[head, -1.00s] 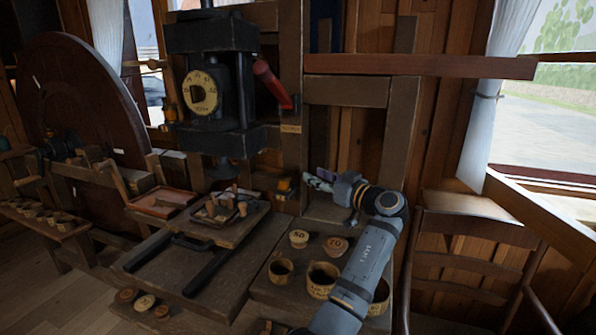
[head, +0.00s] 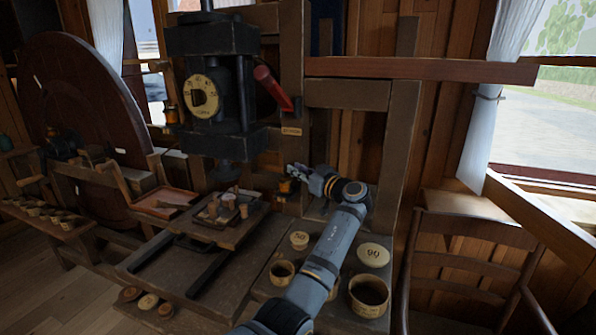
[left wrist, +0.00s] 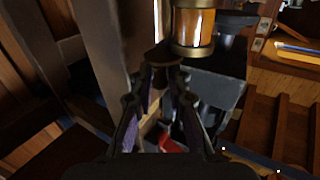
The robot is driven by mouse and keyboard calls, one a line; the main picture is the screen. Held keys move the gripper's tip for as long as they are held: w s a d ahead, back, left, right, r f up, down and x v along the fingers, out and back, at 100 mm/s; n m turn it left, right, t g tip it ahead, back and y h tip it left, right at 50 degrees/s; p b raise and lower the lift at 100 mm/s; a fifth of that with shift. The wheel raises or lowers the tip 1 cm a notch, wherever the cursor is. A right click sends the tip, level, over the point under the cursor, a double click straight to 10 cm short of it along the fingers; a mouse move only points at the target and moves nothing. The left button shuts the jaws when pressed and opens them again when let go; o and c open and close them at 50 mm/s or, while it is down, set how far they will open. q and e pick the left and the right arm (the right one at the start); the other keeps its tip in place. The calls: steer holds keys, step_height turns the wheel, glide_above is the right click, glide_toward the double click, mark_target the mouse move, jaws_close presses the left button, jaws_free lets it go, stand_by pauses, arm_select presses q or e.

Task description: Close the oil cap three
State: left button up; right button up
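A small oil cup with an amber body (head: 285,187) is mounted low on the press frame in the head view. In the left wrist view an amber glass oil cup with metal bands (left wrist: 195,27) stands at the top. A brown round cap (left wrist: 160,57) is beside it, off the cup and tilted outward. My left gripper (head: 291,169) is just above and right of the oil cup in the head view. In the left wrist view its fingers (left wrist: 163,78) are apart, with their tips close to the cap's near edge. Contact is unclear. My right gripper is not visible.
The black press (head: 215,85) with a round dial and a red lever (head: 272,88) stands above left of the gripper. Another amber cup (head: 172,114) is on its left. Wooden pots (head: 368,296) and numbered lids (head: 373,255) sit below my arm. A chair (head: 470,260) is right.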

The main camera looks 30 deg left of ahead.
arm_select(q)
jaws_close()
